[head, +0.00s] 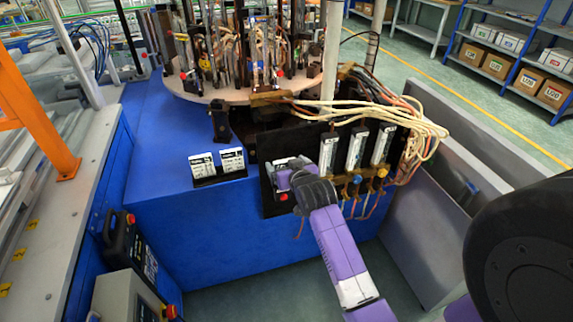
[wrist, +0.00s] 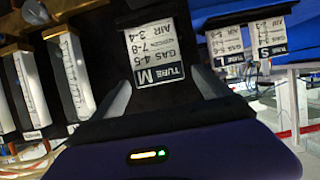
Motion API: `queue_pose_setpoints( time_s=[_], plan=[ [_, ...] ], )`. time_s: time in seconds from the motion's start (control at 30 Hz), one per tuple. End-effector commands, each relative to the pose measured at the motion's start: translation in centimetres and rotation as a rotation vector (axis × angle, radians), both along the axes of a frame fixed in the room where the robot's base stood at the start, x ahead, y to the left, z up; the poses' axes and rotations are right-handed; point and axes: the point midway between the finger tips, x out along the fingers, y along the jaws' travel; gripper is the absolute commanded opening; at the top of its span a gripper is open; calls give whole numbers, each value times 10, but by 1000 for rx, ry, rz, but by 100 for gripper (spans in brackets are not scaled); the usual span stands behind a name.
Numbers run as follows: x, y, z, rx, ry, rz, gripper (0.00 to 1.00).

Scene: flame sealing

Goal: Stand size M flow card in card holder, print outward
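The size M card (wrist: 150,62) shows upside down in the wrist view, its print facing the camera, against a black surface. My gripper (wrist: 165,85) is at it, with grey fingers spread left and right and a dark gap between the card and the right finger. In the head view my gripper (head: 284,182) is at the left end of the black panel (head: 270,203), and a small pale patch beside it is partly hidden. The card's foot and its seat are not clear.
The size L (wrist: 228,43) and S cards (wrist: 269,38) stand in a black rack (head: 220,178) on the blue bench (head: 160,160). Several flowmeter tubes (head: 355,150) and hoses (head: 400,115) are right of my gripper. A round machine table (head: 235,90) is behind.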

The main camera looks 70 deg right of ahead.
Motion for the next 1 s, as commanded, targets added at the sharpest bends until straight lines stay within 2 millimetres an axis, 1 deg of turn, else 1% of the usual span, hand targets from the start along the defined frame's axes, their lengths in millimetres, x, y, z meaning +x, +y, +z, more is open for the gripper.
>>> queue_pose_setpoints(
  time_s=[0.17, 0.27, 0.7, 0.83, 1.0],
  plan=[
    [0, 0, 5, -1, -1, 0, 88],
    [-6, 7, 6, 0, 0, 1, 88],
    [-56, 66, 38, 0, 0, 1, 88],
    [-66, 78, 44, 1, 0, 1, 88],
    [-72, 84, 49, 0, 0, 0, 88]
  ],
)
